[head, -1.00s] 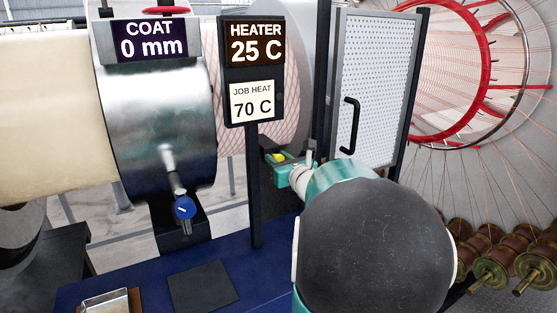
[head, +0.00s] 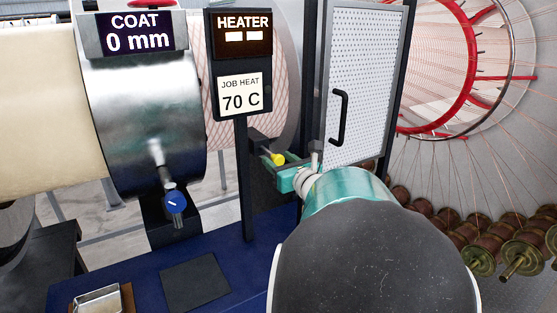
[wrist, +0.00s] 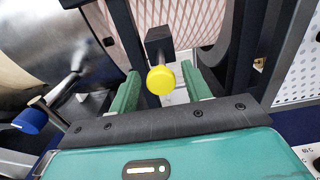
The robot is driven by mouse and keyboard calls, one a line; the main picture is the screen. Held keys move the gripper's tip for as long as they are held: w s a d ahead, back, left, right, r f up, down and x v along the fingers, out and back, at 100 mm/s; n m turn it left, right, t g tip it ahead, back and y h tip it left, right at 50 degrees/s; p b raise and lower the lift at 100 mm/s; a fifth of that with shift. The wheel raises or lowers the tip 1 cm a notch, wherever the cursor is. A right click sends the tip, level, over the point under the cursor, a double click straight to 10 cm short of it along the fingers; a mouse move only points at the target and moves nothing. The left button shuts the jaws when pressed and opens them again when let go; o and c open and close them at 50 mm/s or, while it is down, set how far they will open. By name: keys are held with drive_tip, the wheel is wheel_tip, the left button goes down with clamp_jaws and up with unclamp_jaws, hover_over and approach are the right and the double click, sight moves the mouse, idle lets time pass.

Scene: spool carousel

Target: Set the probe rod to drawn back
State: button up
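The probe rod's yellow knob (head: 279,159) sticks out from a dark block (head: 262,141) beside the mesh-covered roll. In the wrist view, the knob (wrist: 160,80) appears in the gap between my gripper's two green fingers (wrist: 160,72), with space on both sides. The fingers are apart and do not touch it. How deep the knob sits between them is unclear. In the head view, my gripper (head: 290,174) is at the knob, partly hidden by my arm.
A job heat card (head: 239,98) reads 70 C. The coat display (head: 141,33) reads 0 mm. A blue knob (head: 175,202) hangs below the metal drum. A perforated door with a black handle (head: 339,117) stands right of my gripper. Several spools (head: 515,255) sit at right.

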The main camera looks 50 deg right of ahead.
drive_tip(key=shift+w+d+f, duration=0.1)
drive_tip(key=shift+w, duration=0.2)
drive_tip(key=shift+s, duration=0.35)
drive_tip(key=v, duration=1.3)
